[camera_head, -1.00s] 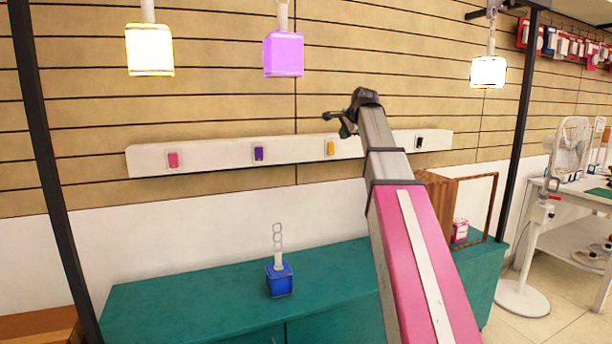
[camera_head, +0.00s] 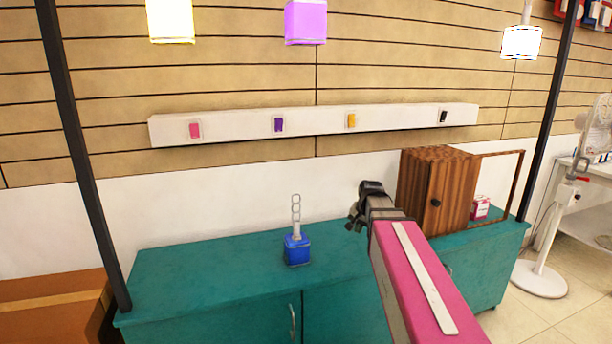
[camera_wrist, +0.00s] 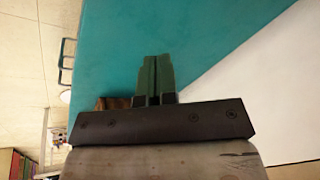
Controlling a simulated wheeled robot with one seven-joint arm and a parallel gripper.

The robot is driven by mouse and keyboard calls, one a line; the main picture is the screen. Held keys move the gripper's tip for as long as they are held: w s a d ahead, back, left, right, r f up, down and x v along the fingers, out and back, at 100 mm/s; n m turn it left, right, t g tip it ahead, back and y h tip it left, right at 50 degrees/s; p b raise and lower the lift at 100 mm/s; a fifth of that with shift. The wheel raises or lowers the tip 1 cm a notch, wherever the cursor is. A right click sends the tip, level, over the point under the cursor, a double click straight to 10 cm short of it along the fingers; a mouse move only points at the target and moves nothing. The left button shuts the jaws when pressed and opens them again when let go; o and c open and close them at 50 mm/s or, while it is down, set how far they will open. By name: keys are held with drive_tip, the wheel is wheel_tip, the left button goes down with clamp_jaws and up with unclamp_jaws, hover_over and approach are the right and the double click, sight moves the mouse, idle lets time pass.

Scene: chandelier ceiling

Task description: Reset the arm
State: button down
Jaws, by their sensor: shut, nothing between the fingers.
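My pink and grey arm reaches up from the lower right in the head view. The fingers are small and partly hidden by the wrist in the head view.
A blue lamp (camera_head: 297,250) stands on the cabinet. A wooden box (camera_head: 436,190) stands close to the right of my gripper. A white rail (camera_head: 315,122) with coloured switches runs along the wall. Lit lamps hang above, and black posts flank the cabinet. A fan (camera_head: 545,275) stands at the right.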

drive_tip(key=s+f+n+g+h, duration=0.1)
drive_tip(key=s+f+n+g, duration=0.2)
drive_tip(key=s+f, duration=1.4)
drive_tip(key=f+n, duration=0.1)
drive_tip(key=n, duration=0.1)
drive_tip(key=shift+s+a+n, duration=0.3)
